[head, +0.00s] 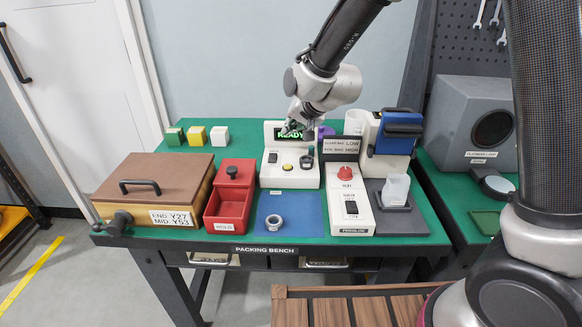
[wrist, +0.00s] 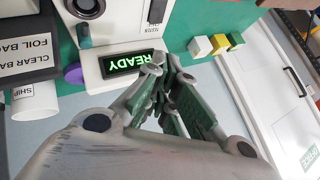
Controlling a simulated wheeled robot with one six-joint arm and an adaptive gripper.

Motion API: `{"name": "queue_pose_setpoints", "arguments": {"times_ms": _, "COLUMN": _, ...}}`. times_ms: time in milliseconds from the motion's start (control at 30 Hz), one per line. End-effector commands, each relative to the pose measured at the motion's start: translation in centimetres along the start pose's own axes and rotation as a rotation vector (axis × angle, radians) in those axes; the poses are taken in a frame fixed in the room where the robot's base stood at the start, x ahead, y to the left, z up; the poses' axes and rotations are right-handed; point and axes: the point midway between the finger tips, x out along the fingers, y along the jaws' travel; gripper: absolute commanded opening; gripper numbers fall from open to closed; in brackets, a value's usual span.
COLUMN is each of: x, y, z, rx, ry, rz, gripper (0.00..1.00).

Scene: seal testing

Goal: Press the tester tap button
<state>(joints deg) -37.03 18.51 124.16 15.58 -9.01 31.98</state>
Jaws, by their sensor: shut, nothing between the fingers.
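The tester (head: 289,180) is a white unit on the bench with a lit green READY display (head: 290,134) at its back. Its sloped front carries a round yellow button (head: 287,167), a black rocker switch (head: 272,157) and a dark round part (head: 306,161). I cannot read which control is the tap. My gripper (head: 290,127) is above the back of the tester, in front of the display and apart from the yellow button. In the wrist view the shut, empty fingers (wrist: 165,85) are beside the upside-down READY display (wrist: 128,65); the yellow button is not in view.
A red bin (head: 231,205) and brown-lidded box (head: 153,187) stand left. A white sealer (head: 349,205) with a red button (head: 345,173) stands right, before a foil bag sign (head: 341,147). A blue mat with a metal ring (head: 274,222) lies in front.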

Motion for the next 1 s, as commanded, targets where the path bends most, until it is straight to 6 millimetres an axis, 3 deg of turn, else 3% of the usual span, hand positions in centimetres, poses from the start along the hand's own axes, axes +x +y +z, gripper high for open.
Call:
{"name": "queue_pose_setpoints", "arguments": {"times_ms": 367, "x": 0.2, "y": 0.3, "z": 0.2, "rx": 0.000, "ry": -0.003, "rz": 0.003, "gripper": 0.00}}
{"name": "queue_pose_setpoints", "arguments": {"times_ms": 1000, "x": 5.5, "y": 4.1, "z": 4.1, "rx": -0.002, "ry": -0.004, "rz": 0.003, "gripper": 0.00}}
